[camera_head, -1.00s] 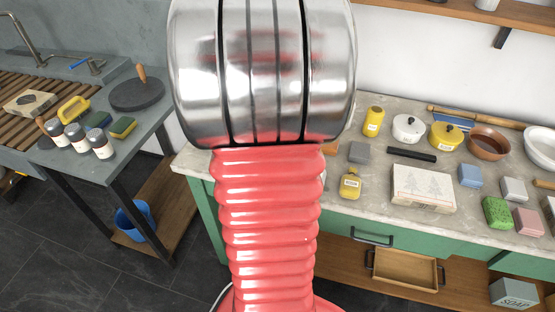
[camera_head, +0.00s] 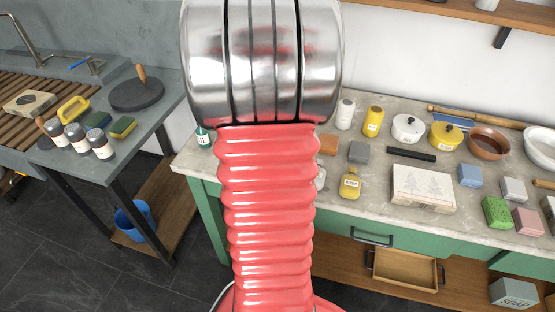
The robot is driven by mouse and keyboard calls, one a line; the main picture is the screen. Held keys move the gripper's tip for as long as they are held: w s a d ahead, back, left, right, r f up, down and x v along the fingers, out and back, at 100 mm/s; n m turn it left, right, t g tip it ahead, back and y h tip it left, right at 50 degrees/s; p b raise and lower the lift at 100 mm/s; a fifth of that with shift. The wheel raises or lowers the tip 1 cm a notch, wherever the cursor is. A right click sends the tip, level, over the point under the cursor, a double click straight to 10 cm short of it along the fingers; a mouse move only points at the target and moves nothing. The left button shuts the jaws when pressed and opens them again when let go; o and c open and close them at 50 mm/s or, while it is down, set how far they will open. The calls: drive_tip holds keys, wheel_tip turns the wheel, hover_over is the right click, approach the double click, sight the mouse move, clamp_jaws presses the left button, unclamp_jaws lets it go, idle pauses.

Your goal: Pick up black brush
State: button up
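A long, narrow black bar (camera_head: 411,154) lies flat on the stone-topped green bench (camera_head: 384,231), behind the white box with trees on it. It may be the black brush, but I cannot make out bristles. A round black disc with an upright wooden handle (camera_head: 137,93) sits on the grey counter at the left. My red bellows arm and its metal section fill the middle of the view and hide part of the bench. My gripper is not in view.
Around the bar stand a grey block (camera_head: 358,152), yellow bottle (camera_head: 350,185), white tree-print box (camera_head: 421,188), white pot (camera_head: 408,129) and yellow pot (camera_head: 445,135).

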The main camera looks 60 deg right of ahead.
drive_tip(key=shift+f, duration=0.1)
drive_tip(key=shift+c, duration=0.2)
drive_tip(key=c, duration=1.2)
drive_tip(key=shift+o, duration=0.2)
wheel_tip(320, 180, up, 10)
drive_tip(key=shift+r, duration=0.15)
